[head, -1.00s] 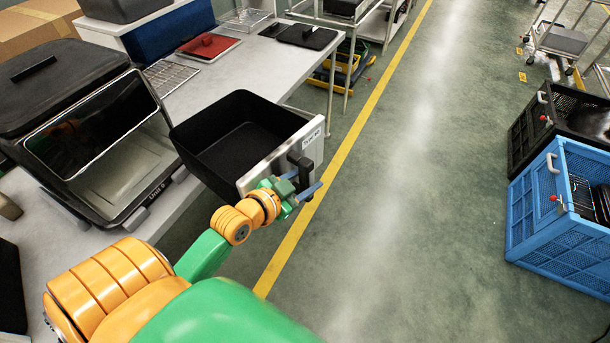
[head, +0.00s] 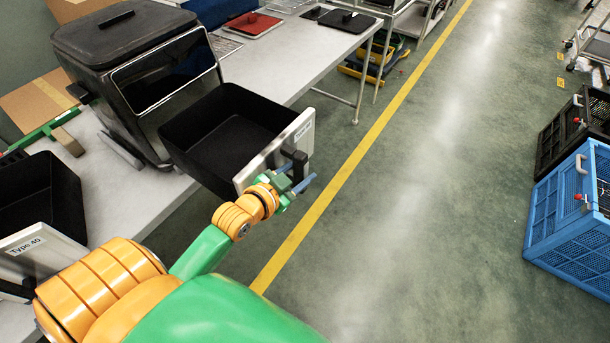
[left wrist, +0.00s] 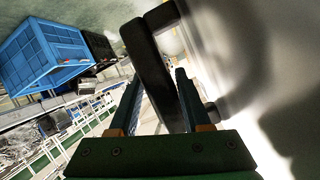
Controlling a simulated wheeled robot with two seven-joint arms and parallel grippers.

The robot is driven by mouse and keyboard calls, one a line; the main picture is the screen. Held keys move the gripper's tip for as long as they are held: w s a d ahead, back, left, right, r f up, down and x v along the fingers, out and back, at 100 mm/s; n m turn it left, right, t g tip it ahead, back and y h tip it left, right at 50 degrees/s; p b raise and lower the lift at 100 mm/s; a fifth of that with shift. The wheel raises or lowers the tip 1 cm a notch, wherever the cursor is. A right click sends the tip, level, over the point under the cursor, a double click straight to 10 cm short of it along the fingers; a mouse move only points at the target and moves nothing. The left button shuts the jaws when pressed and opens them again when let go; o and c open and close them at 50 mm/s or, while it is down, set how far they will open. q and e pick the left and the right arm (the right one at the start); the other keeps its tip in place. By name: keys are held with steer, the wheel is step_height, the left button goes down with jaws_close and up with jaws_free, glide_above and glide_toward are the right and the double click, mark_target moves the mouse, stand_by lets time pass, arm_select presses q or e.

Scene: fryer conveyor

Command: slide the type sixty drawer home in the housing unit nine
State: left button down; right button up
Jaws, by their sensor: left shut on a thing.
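The black drawer (head: 215,147) with a pale front panel is held out over the aisle side of the table; its label is too small to read surely. My left gripper (head: 301,184) is shut on its black handle (head: 294,160). In the left wrist view the handle (left wrist: 152,62) stands between the two fingers (left wrist: 155,85), beside the pale panel (left wrist: 235,60). The dark housing (head: 135,60) sits on the table just behind and left of the drawer. The drawer's rear overlaps its lower front in the picture, so I cannot tell whether they touch. My right gripper is out of view.
Another black drawer labelled Type 40 (head: 42,250) rests at the table's near left. A red lid (head: 252,24) and a black lid (head: 346,20) lie farther along the table (head: 290,62). Blue (head: 575,210) and black (head: 572,125) crates stand right across the open floor.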

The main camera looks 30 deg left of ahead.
arm_select(q)
steer(key=shift+a+f+b, duration=0.25)
steer(key=shift+a+b, duration=0.35)
steer(key=shift+a, duration=0.4)
steer(key=shift+r, duration=0.15)
steer(key=shift+p, duration=0.35)
steer(key=shift+p, duration=0.4)
